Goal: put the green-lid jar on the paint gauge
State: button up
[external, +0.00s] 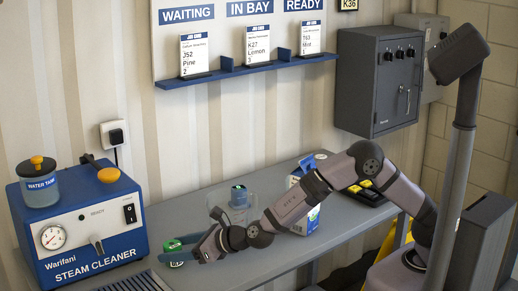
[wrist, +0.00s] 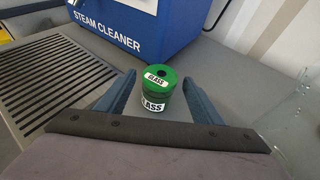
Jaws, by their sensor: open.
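The green-lid jar (wrist: 156,88) stands upright on the grey bench in the wrist view, with white GLASS labels on its lid and side. It also shows in the external view (external: 174,246), partly hidden by my gripper (external: 188,251). In the wrist view my gripper (wrist: 157,98) is open, with one blue-grey finger on each side of the jar and visible gaps to both. I cannot tell for sure which thing is the paint gauge; a dark item with yellow parts (external: 367,189) lies on the bench to the right in the external view.
A blue steam cleaner (external: 85,225) stands left of the jar, with a slotted grille (wrist: 60,70) in front of it. A clear container (external: 240,210) with a dark, teal-topped item and a white-blue carton (external: 306,218) stand to the right. A card rail (external: 245,70) and grey cabinet (external: 378,82) hang above.

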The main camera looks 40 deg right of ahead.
jog(key=shift+p+x, duration=1.2)
jog(key=shift+x, duration=1.4)
jog(key=shift+s+f, duration=0.1)
jog(key=c, duration=1.2)
notch_tip(320, 180, up, 28)
jog(key=p, duration=0.8)
jog(key=shift+p, duration=0.35)
